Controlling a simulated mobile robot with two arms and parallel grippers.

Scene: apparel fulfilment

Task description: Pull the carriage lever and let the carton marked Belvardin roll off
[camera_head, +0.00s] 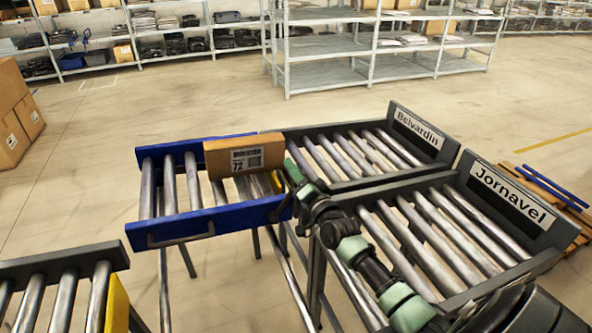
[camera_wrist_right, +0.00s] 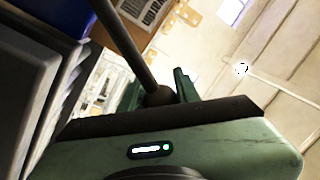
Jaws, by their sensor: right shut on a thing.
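A brown carton (camera_head: 244,156) with a white label sits on the rollers at the right end of the blue-sided carriage (camera_head: 190,222). The label shows "72"; its small print is not readable. The sign Belvardin (camera_head: 418,130) is on the end plate of the far roller lane, just right of the carriage. My right gripper (camera_head: 292,175) is at the carriage's right end, beside the carton. In the right wrist view it (camera_wrist_right: 158,95) is shut on the dark rod of the lever (camera_wrist_right: 128,45), near a knob. The carton also shows there (camera_wrist_right: 146,12). My left gripper is out of view.
A second roller lane, with the sign Jornavel (camera_head: 512,195), lies nearer, under my right arm. Another roller conveyor (camera_head: 60,285) is at the lower left. Stacked cartons (camera_head: 15,115) stand at the left edge. Both lanes' visible rollers are empty.

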